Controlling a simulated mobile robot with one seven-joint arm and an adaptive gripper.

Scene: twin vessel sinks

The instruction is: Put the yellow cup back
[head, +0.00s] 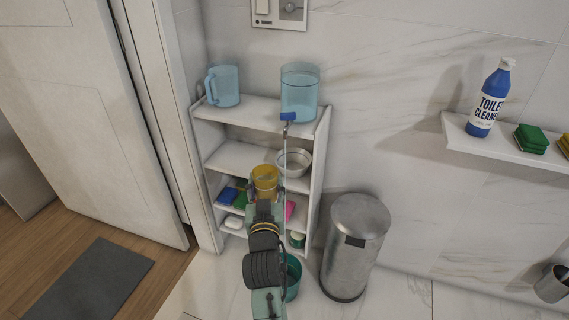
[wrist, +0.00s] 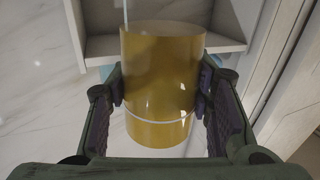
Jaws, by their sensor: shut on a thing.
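The yellow cup (head: 265,178) is in front of the white shelf unit (head: 231,157), at about the height of its middle shelves in the head view. My gripper (wrist: 160,108) is shut on the cup, with one finger against each side. The cup (wrist: 162,85) fills the middle of the wrist view, and a white shelf edge shows behind it. In the head view my arm hides the cup's lower part and part of the lower shelves. I cannot tell whether the cup touches a shelf.
A blue pitcher (head: 224,85) and a clear blue container (head: 299,93) stand on the top shelf. Sponges (head: 228,196) lie lower. A steel bin (head: 356,247) stands right of the unit, a door (head: 80,120) left.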

